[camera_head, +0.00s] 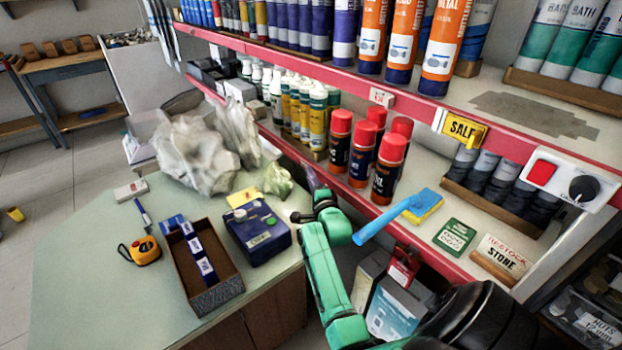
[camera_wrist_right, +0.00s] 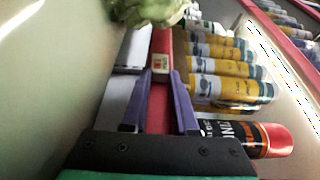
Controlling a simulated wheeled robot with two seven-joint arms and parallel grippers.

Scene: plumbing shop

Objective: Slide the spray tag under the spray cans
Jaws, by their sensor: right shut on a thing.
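The spray cans (camera_head: 363,155) are dark with red caps and stand on the middle shelf in the head view. One shows at the right of the right wrist view (camera_wrist_right: 262,139). My right gripper (camera_head: 310,183) is at the red front rail of that shelf, left of the spray cans. In the right wrist view its purple fingers (camera_wrist_right: 163,85) point along the rail. A small pale tag (camera_wrist_right: 160,63) with reddish marks shows between the fingertips, and the gripper is shut on it. Its print is too small to read. My left gripper is not in view.
The red shelf rail (camera_head: 435,265) runs below the cans. White and yellow bottles (camera_head: 310,110) stand to their left. A tray (camera_head: 215,293) of tags sits on the green counter.

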